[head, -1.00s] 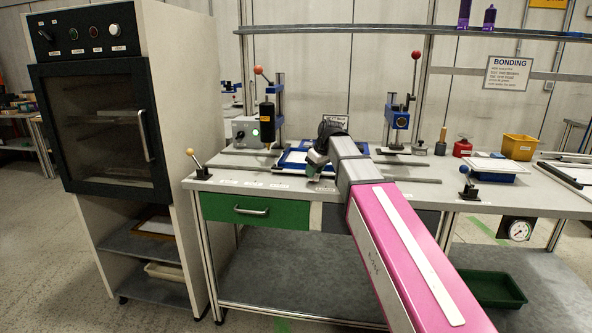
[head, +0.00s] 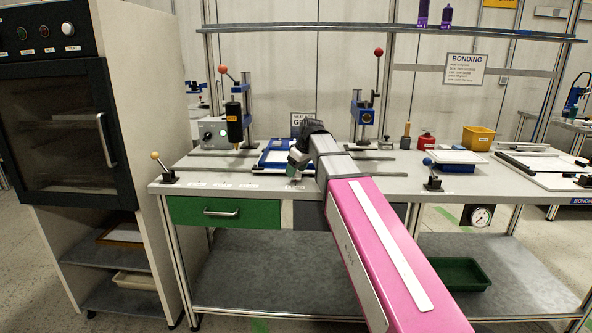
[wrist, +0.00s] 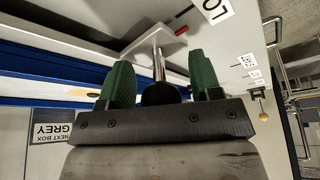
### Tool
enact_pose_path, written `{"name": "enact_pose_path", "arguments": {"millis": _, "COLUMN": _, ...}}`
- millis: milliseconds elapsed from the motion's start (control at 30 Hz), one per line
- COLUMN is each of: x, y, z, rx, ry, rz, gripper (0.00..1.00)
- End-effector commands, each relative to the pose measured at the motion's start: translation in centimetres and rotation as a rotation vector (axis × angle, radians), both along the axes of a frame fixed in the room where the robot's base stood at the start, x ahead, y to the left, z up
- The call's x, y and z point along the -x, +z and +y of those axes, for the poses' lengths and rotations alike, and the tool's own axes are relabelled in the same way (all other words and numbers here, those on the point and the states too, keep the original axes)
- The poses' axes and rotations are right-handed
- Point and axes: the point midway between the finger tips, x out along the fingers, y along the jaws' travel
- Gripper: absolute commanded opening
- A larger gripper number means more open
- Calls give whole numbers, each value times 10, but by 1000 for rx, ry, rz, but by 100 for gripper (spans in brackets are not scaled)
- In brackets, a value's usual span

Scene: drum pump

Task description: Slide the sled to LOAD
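The sled (head: 266,161) is a blue-framed tray on the bench between two upright presses, partly hidden by my arm in the head view. In the wrist view, a blue and white edge (wrist: 50,88) runs along the left. A pale plate (wrist: 146,40) carries a metal post with a black knob (wrist: 160,94). A short red mark (wrist: 183,34) lies beside the plate, near a white label reading "LO" (wrist: 213,10), cut off by the frame. My gripper (wrist: 161,80) is open, its green fingers on either side of the knob, with narrow gaps visible. It also shows in the head view (head: 298,160).
The left press (head: 235,120) and right press (head: 363,112) stand behind on the bench. A yellow-knobbed lever (head: 165,170) is at the front left, a blue-knobbed one (head: 432,178) at the right. A grey cabinet (head: 140,90) stands left. The front left bench strip is mostly clear.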

Motion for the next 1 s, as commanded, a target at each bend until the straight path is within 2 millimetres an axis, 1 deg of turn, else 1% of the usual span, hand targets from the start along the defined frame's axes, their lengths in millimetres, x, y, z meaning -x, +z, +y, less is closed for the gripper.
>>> {"name": "enact_pose_path", "arguments": {"millis": 233, "x": 0, "y": 2, "z": -1, "rx": 1, "ry": 0, "rz": 0, "gripper": 58}}
{"name": "enact_pose_path", "arguments": {"millis": 367, "x": 3, "y": 11, "z": -4, "rx": 1, "ry": -1, "rz": 0, "gripper": 58}}
{"name": "enact_pose_path", "arguments": {"millis": 733, "x": 17, "y": 67, "z": -22, "rx": 0, "ry": -1, "rz": -3, "gripper": 58}}
{"name": "enact_pose_path", "arguments": {"millis": 900, "x": 22, "y": 87, "z": -28, "rx": 0, "ry": -1, "rz": -2, "gripper": 58}}
{"name": "enact_pose_path", "arguments": {"millis": 1000, "x": 24, "y": 94, "z": -31, "rx": 0, "ry": 0, "rz": 0, "gripper": 58}}
